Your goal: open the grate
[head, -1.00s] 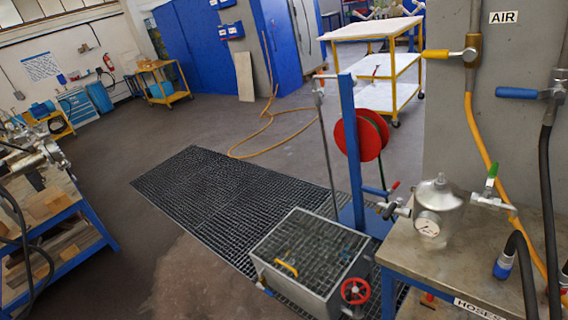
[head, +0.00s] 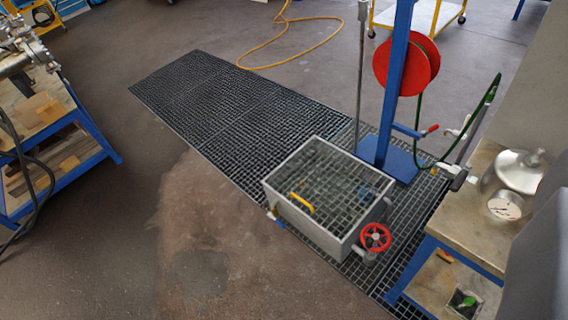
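A grey metal box (head: 312,226) stands on the floor grating, right of the middle of the view. A mesh grate (head: 335,178) lies across its top, within the rim, and looks closed. A yellow handle (head: 301,203) sits at the grate's near left edge. A red handwheel (head: 375,237) is on the box's right side, and a small blue-handled valve (head: 276,217) is at its left corner. Something blue shows dimly through the mesh. My gripper is not in view, so I cannot tell its state.
A blue post with a red hose reel (head: 406,66) stands behind the box. A workbench (head: 437,216) with a metal vessel (head: 520,172) is close on the right. A blue-framed bench (head: 70,140) is at left. Floor left of the box is clear.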

